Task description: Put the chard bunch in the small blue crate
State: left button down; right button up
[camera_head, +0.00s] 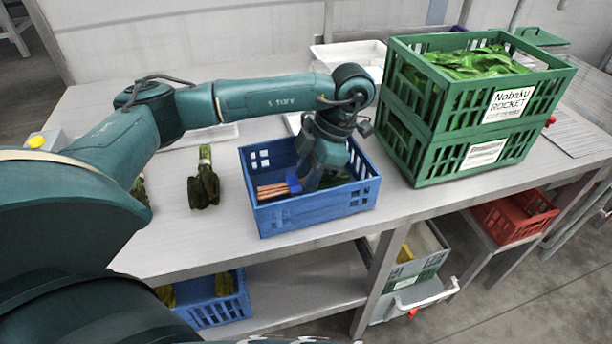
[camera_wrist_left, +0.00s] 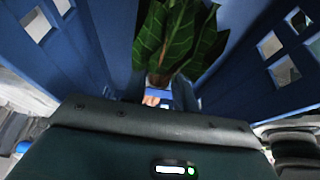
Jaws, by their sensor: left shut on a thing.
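The small blue crate (camera_head: 318,213) stands on the table, and its walls rise on both sides in the left wrist view (camera_wrist_left: 235,75). The chard bunch, with orange-pink stems (camera_head: 272,191), a blue band and dark green leaves, is inside the crate. Its leaves (camera_wrist_left: 178,38) show pale veins in the left wrist view. My left gripper (camera_head: 312,182) reaches down into the crate and is shut on the bunch around its banded part. The fingers hide part of the bunch. I cannot tell if it rests on the crate floor. My right gripper is not in view.
Stacked green crates (camera_head: 440,130) with leaves stand close to the right. A dark leafy bunch (camera_head: 204,183) lies on the table left of the crate, another partly behind my arm. A white tub (camera_head: 345,53) is behind. A lower shelf holds another blue crate (camera_head: 215,308).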

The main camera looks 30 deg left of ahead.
pick_arm(q)
jog(key=c, duration=1.1)
grip_release()
jog(key=shift+o, duration=0.2)
jog(key=shift+w+d+r, duration=0.1)
jog(key=shift+w+r, duration=0.05)
jog(key=shift+r, duration=0.3)
jog(key=p+v, duration=0.2)
jog(key=v, duration=0.9)
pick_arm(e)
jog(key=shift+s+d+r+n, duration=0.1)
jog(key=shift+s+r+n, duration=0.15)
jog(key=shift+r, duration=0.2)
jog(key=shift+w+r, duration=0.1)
